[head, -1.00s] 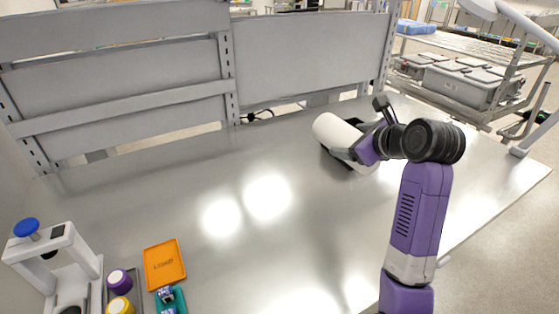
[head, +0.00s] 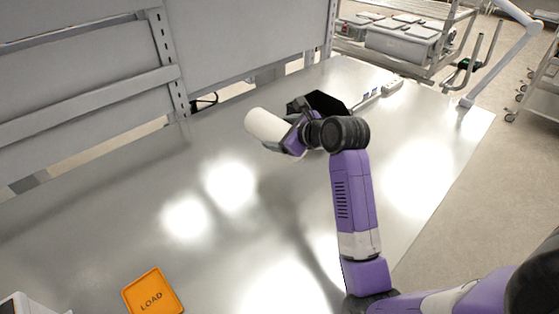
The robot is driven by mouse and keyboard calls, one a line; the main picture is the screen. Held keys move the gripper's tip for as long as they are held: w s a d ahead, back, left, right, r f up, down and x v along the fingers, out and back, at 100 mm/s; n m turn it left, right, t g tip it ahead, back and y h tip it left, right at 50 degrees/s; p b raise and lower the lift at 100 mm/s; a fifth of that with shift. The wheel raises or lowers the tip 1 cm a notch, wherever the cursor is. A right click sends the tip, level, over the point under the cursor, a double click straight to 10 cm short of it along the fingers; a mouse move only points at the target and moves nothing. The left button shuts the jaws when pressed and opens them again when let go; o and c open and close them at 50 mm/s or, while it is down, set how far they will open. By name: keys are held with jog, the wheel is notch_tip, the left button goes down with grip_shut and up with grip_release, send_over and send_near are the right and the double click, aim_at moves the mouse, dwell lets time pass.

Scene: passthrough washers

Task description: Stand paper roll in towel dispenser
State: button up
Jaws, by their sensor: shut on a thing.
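The white paper roll (head: 268,125) is in the head view, left of my wrist, tilted with its far end up to the left. My gripper (head: 288,141) is shut on the roll's right part; its fingers partly cover it. A black angular object (head: 326,102) stands on the table just behind and right of the roll, partly hidden by my wrist. It may be the towel dispenser, but I cannot tell for sure. The roll is apart from its middle and appears raised above the table.
The metal table (head: 120,215) is mostly bare around the roll. An orange LOAD tray (head: 152,292) lies at the front left. A grey panel frame (head: 80,80) borders the back. A white power strip (head: 388,86) lies near the back right edge.

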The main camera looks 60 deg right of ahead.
notch_tip(320, 180, down, 11)
jog(key=shift+r, duration=0.15)
dwell(0.4)
